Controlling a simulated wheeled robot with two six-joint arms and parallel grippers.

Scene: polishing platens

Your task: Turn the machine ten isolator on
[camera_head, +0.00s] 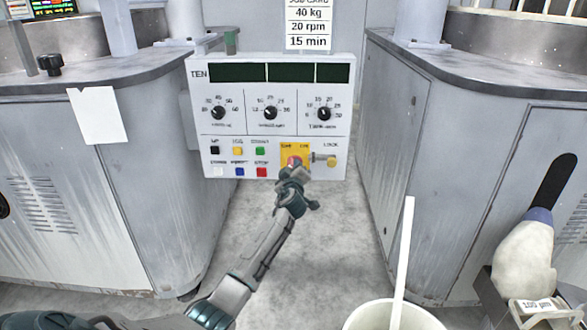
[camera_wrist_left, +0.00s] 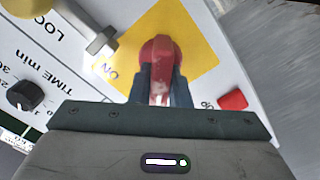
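The machine TEN control panel (camera_head: 230,125) stands in the middle of the head view. Its red isolator knob (camera_head: 293,160) sits on a yellow plate (camera_head: 304,150) at the lower right, with ON and OFF lettering above it. My left gripper (camera_head: 292,173) is at the knob and covers its lower part. In the left wrist view the red knob (camera_wrist_left: 160,55) has its grip between the two dark fingers (camera_wrist_left: 162,90), which sit close against both sides. The ON label is left of the knob there. Which label the knob points at is unclear. My right gripper is out of view.
A metal lock piece (camera_head: 322,160) sticks out just right of the knob; it is also near the fingers in the wrist view (camera_wrist_left: 88,30). Several push buttons (camera_head: 238,162) lie to the left. Grey machine cabinets flank the panel. A white bucket (camera_head: 395,316) stands in front.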

